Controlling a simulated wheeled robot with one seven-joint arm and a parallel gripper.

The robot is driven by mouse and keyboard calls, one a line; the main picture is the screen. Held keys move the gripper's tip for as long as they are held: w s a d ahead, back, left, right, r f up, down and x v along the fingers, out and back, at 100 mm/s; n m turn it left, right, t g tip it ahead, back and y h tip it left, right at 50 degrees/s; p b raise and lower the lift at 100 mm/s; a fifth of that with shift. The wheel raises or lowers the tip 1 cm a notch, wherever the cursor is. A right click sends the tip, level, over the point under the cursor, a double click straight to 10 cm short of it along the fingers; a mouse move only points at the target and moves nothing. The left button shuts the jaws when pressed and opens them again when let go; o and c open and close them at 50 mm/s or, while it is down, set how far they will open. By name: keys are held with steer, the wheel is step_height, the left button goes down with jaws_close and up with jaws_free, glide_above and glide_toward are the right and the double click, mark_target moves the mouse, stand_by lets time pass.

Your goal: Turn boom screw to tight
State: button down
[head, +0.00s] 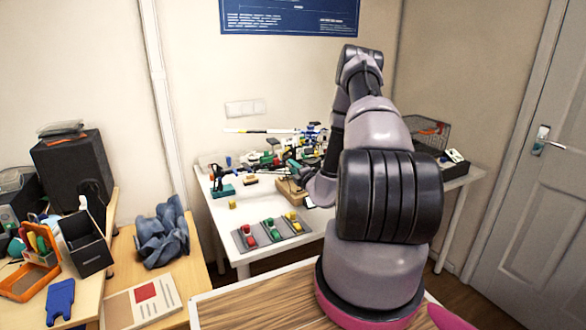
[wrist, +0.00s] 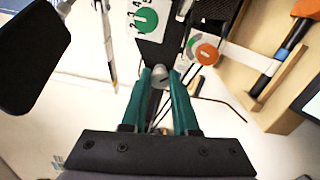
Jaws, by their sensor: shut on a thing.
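In the wrist view my gripper (wrist: 160,84) has two teal fingers closed around a small grey rounded knob, which looks like the boom screw (wrist: 159,73). A dark slot or line shows on the knob between the fingers. A white card with a green dial (wrist: 147,20) and numbers lies just beyond the fingertips. A second round dial, orange and green (wrist: 206,53), is to the right of the knob. In the head view my arm hides the gripper and the screw. I cannot tell from the dials how tight the screw is.
The white table (head: 217,211) holds a crowded cluster of parts (head: 285,155). A grey tray (head: 246,246) with red, green and yellow pieces lies at its front. Thin dark wires (wrist: 222,101) curve beside the fingers.

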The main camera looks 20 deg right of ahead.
steer(key=m, duration=0.6)
steer(key=shift+m, duration=0.4)
stand_by(0.4)
steer(key=c, duration=0.7)
jaws_free()
steer(key=s, duration=1)
steer(key=shift+s+d, duration=0.15)
steer(key=shift+s, duration=0.25)
